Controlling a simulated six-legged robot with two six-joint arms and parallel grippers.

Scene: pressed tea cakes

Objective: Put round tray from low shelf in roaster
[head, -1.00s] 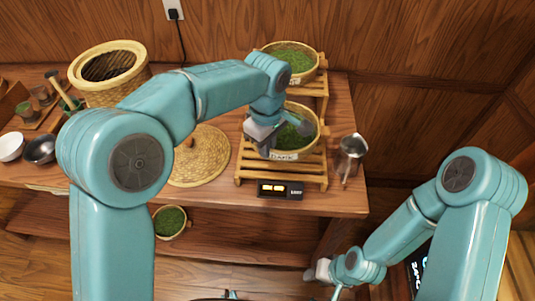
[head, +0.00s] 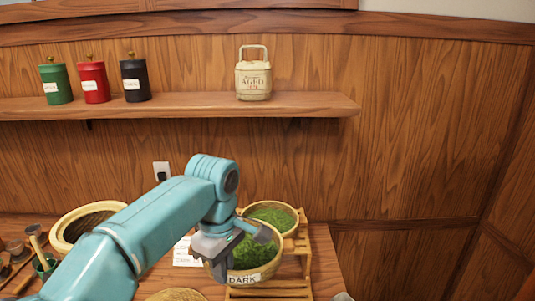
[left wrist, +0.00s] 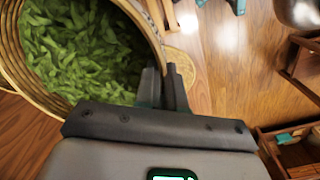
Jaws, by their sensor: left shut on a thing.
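A round woven tray (head: 243,279) of green leaves, with a DARK label on its front, is at the front tier of the slatted wooden rack (head: 292,291). My left gripper (head: 240,252) is shut on the tray's rim and covers part of its left side. In the left wrist view, the round tray (left wrist: 152,30) fills the upper left, and the fingers of my left gripper (left wrist: 165,88) are close together at its rim. I cannot tell whether the tray touches the slats. My right gripper is out of view, and no roaster can be made out for certain.
A second leaf tray (head: 272,216) stands behind on the rack's higher tier. A pale round woven container (head: 62,232) is at the left. A wall shelf (head: 190,106) above bears green, red and black canisters and an AGED tin (head: 253,80).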

